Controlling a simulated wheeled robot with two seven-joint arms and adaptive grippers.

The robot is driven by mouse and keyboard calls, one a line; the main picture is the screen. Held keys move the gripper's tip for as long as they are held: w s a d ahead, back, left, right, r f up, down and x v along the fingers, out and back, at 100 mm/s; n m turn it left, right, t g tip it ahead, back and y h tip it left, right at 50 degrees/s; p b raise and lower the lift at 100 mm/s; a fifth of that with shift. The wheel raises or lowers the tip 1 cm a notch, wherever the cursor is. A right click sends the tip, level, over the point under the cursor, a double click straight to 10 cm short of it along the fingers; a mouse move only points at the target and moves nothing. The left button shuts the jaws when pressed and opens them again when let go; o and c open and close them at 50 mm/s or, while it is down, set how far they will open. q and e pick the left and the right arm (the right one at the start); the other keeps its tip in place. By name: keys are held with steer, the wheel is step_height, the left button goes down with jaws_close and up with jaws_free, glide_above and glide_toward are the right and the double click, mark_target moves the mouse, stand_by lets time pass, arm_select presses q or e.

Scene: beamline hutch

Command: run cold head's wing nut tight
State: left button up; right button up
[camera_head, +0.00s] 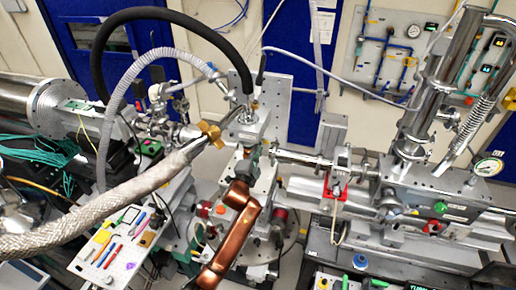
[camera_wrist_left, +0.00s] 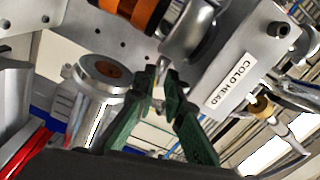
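The cold head (camera_wrist_left: 233,84) is a grey block with a white "COLD HEAD" label at the right of the left wrist view. A round metal flange or clamp (camera_wrist_left: 190,38) sits against it. My left gripper (camera_wrist_left: 159,74) has green fingers whose tips are close together just below this clamp. A small metallic bit shows at the tips; I cannot tell whether it is the wing nut or whether it is gripped. In the head view my left gripper (camera_head: 248,160) is at the end of my copper-coloured arm, under the cold head block (camera_head: 251,124). My right gripper is not visible.
A braided hose (camera_head: 150,180) with a brass fitting (camera_head: 211,131) runs left of the block. A black hose (camera_head: 190,20) arches above. A steel pipe (camera_head: 300,160) runs right. In the wrist view, a capped metal cylinder (camera_wrist_left: 103,72) stands close left of the fingers.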

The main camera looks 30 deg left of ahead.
arm_select(q)
steer(key=shift+w+a, duration=0.1)
steer(key=shift+w, duration=0.15)
steer(key=shift+c, duration=0.7)
jaws_close()
